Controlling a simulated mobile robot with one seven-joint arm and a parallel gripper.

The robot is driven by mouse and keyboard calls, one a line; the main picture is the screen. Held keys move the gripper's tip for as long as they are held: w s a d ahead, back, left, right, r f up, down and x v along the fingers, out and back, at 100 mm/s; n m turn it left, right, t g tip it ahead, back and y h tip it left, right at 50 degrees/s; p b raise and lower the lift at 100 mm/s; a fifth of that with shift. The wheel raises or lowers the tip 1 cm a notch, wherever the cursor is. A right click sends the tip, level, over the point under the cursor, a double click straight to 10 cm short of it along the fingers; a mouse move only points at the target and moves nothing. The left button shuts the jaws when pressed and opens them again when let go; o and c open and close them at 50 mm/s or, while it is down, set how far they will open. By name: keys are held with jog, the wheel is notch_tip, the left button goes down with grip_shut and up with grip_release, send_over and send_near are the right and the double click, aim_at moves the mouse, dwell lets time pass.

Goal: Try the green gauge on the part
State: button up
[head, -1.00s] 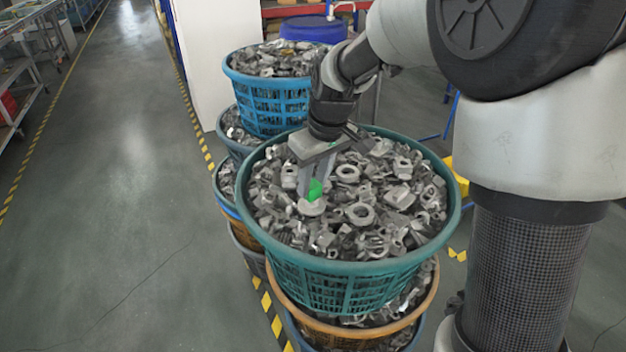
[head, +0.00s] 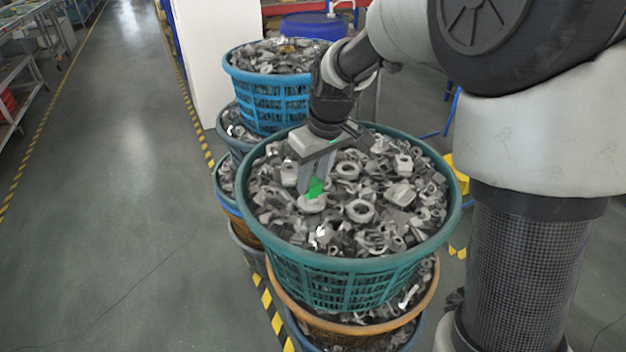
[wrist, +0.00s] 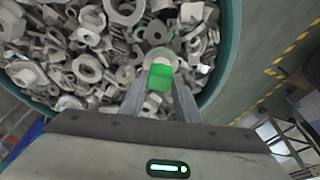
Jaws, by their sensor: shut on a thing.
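The green gauge (head: 315,187) is a small green block held between the fingers of my gripper (head: 314,183). In the wrist view the gauge (wrist: 160,77) sits between the two fingertips (wrist: 160,88). Just beyond it lies a round, pale grey ring-like part (head: 311,204), also in the wrist view (wrist: 158,53). The gauge overlaps the near side of this part in the picture. I cannot tell whether its lower end is in the part's hole or only against it.
The part lies among many loose grey metal pieces in a teal basket (head: 350,265), stacked on an orange-rimmed basket (head: 425,300). A blue basket (head: 268,98) of similar pieces stands behind. The floor aisle (head: 120,200) on the left is clear.

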dwell(0.3)
jog(key=shift+r+p, duration=1.7)
jog(key=shift+r, duration=0.6)
jog(key=shift+r+p, duration=1.5)
jog(key=shift+r, duration=0.55)
